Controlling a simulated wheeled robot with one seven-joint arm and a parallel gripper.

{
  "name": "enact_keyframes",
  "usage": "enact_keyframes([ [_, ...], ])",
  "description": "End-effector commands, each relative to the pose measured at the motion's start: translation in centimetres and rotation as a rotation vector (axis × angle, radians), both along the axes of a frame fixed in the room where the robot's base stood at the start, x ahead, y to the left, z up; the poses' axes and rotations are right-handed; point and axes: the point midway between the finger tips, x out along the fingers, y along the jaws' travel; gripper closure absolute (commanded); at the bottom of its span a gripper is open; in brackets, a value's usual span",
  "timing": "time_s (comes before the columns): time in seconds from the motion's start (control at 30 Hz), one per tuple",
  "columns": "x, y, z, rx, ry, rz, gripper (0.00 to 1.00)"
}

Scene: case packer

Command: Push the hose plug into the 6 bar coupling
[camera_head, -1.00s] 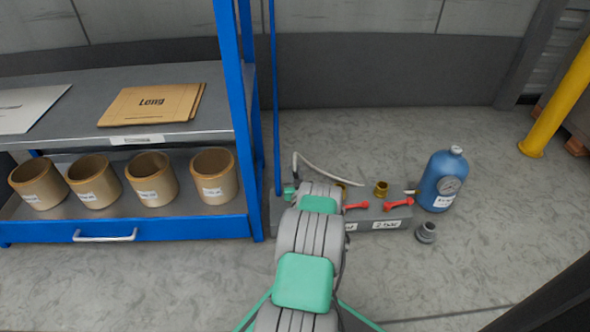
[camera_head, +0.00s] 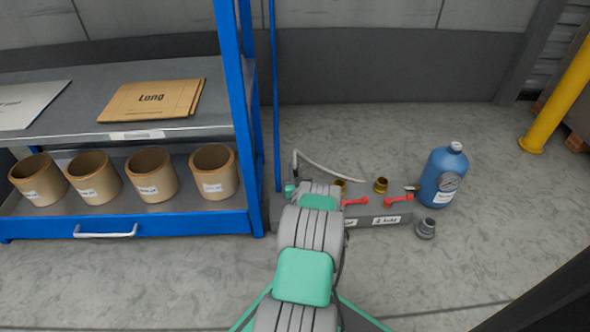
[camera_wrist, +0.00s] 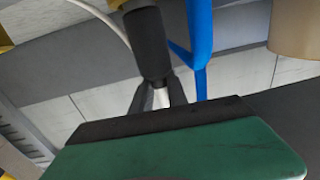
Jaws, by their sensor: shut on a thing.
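In the wrist view my gripper (camera_wrist: 157,88) is shut on the dark cylindrical hose plug (camera_wrist: 150,45). A brass-coloured piece shows at the plug's far end, at the top edge; whether the plug is seated in it cannot be told. The white hose (camera_wrist: 103,18) runs at the upper left and also shows in the head view (camera_head: 325,170). In the head view the grey manifold block (camera_head: 372,219) lies on the floor with brass couplings (camera_head: 381,185) and red levers (camera_head: 398,201). My arm hides its left part, my gripper and the plug. I cannot read which coupling is 6 bar.
A blue-framed shelf (camera_head: 245,130) with several tan pots (camera_head: 213,170) is close on the left.

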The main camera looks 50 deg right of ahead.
Motion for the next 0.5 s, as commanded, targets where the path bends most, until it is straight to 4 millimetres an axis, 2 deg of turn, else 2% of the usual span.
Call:
enact_keyframes([
  [0.03,0.02,-0.05,0.10,-0.001,-0.001,0.000,1.00],
  [0.07,0.02,-0.05,0.11,-0.001,-0.001,0.000,0.79],
  [0.1,0.01,-0.04,0.10,-0.001,-0.001,0.000,0.76],
  [0.33,0.01,-0.02,0.06,-0.001,-0.001,0.000,0.57],
  [0.5,0.00,-0.01,0.04,-0.001,-0.001,0.000,0.55],
])
